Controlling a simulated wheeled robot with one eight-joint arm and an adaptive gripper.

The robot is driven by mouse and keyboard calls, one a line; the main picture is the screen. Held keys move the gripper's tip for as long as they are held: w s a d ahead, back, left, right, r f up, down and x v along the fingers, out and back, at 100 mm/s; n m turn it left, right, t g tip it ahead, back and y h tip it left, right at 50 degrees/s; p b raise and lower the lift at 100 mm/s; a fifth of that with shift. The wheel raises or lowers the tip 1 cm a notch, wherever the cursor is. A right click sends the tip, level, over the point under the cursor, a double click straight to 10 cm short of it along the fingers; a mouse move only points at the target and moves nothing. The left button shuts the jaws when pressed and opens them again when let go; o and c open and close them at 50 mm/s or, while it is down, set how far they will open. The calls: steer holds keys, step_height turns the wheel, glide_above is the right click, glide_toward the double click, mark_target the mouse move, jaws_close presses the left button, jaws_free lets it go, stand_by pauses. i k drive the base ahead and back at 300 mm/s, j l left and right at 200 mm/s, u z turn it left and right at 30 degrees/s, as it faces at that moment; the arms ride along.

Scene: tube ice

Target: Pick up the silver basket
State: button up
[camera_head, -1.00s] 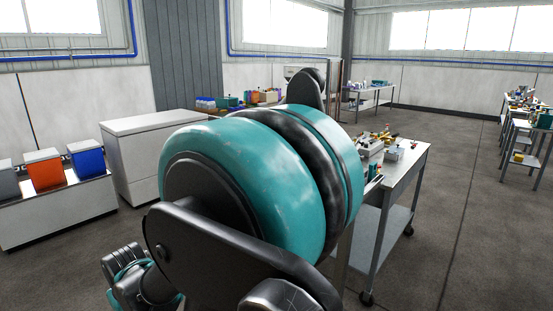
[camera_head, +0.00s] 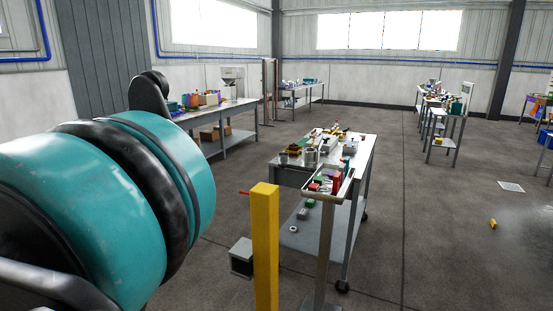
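I cannot make out the silver basket for certain. A small silvery container (camera_head: 311,156) stands among several small items on the wheeled metal table (camera_head: 362,160) in the middle of the head view. It is too small to tell whether it is the basket. My gripper is not in view. Only large teal and black links of my arm fill the left side, well apart from the table, and they hide what lies behind them.
A yellow post (camera_head: 265,245) and a stand with a tray (camera_head: 326,190) are in front of the table. A long workbench (camera_head: 222,117) is behind left. Other tables stand at the back and right. Open floor (camera_head: 440,230) lies to the right, with a small yellow object (camera_head: 493,223).

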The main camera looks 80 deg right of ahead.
mark_target(282, 157)
steer(key=i+l+z, duration=0.1)
steer(key=i+z, duration=0.65)
steer(key=i+j+z, duration=0.1)
steer(key=i+z, duration=0.25)
steer(key=i+l+z, duration=0.15)
steer(key=z, duration=0.25)
steer(key=i+z, duration=0.25)
steer(key=z, duration=0.2)
steer(key=i+z, duration=0.2)
steer(key=z, duration=0.2)
steer(key=i+z, duration=0.2)
steer(key=z, duration=0.2)
